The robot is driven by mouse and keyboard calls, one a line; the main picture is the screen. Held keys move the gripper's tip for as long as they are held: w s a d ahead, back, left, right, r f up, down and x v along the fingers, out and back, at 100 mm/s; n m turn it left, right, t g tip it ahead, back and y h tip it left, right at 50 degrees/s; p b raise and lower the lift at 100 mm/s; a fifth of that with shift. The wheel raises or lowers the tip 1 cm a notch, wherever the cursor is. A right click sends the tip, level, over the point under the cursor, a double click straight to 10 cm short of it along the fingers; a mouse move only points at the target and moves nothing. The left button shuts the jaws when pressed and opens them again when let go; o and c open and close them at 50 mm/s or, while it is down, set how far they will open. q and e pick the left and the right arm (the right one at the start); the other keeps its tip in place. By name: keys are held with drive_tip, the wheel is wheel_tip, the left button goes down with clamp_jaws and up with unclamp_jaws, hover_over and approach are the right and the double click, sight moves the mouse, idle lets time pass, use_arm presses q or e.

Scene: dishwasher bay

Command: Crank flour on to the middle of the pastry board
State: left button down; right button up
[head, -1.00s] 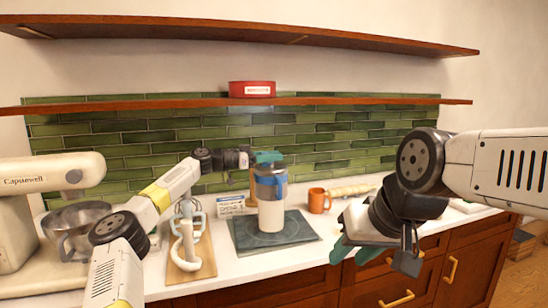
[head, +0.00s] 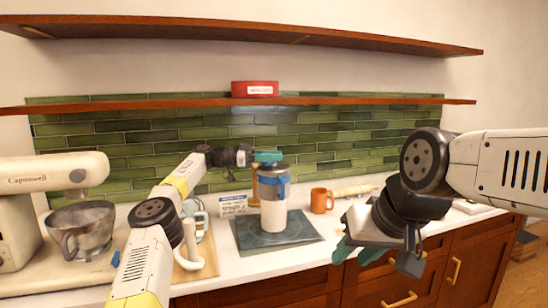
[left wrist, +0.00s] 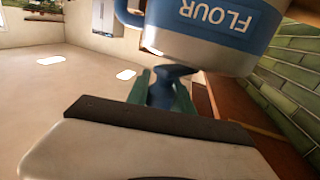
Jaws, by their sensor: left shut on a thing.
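The flour canister (head: 273,188) has a blue band, a grey lid and a white lower part. It stands upright over the dark square board (head: 304,231) on the counter. My left gripper (head: 267,156) is at the canister's top. In the left wrist view, its green fingers are shut on a blue crank knob (left wrist: 172,75) by the lid, and the canister's FLOUR label (left wrist: 215,15) appears upside down. My right gripper (head: 357,252) hangs at the counter's front edge, away from the canister, with its green fingers apart and empty. No loose flour can be made out.
An orange mug (head: 320,200) and a rolling pin (head: 354,190) are right of the canister. A small sign (head: 233,204) stands behind it. A stand mixer (head: 45,178) with a metal bowl (head: 84,228) is at the left. A shelf with a red tin (head: 254,89) runs above.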

use_arm(q)
drive_tip(key=c, duration=1.1)
unclamp_jaws()
drive_tip(key=shift+a, duration=0.1)
drive_tip(key=a, duration=0.7)
drive_tip(key=shift+s+a, duration=0.25)
drive_tip(key=shift+a, duration=0.05)
